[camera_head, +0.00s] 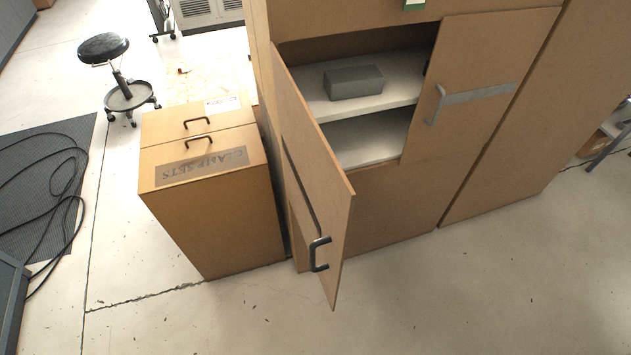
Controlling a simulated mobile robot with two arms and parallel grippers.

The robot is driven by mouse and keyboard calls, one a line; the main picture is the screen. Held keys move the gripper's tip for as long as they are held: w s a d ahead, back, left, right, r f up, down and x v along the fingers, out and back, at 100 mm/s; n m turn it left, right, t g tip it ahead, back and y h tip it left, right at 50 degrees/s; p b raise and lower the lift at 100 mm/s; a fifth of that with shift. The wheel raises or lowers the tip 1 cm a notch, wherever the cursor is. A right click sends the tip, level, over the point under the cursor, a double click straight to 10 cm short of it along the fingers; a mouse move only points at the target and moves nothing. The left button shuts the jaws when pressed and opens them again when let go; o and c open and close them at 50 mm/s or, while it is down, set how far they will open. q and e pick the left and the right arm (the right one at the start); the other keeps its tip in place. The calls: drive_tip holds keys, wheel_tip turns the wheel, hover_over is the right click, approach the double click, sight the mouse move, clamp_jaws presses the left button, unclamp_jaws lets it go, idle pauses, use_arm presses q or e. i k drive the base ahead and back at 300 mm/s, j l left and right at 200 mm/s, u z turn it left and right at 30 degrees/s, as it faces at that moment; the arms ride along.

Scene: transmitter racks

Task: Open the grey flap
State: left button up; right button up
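No clearly grey flap shows. A tan cabinet (390,202) has a tan hinged door (309,165) on its left, which stands swung well open toward me. A dark bar handle (318,254) is near its free lower edge. A second tan door (477,75) on the right looks shut and carries a grey bar handle (472,95). Inside are pale shelves (362,138), with a grey box (353,82) on the upper one. Neither of my grippers is in view.
A low tan drawer cabinet (221,220) stands close at the left of the open door. A black stool (128,96) and a dark mat (40,160) with loose cable are farther left. The pale floor (450,295) in front is clear.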

sight(479, 62)
drive_tip(key=l+u, duration=0.1)
drive_tip(key=l, duration=0.6)
drive_tip(key=i+l+u, duration=0.1)
drive_tip(key=l, duration=0.6)
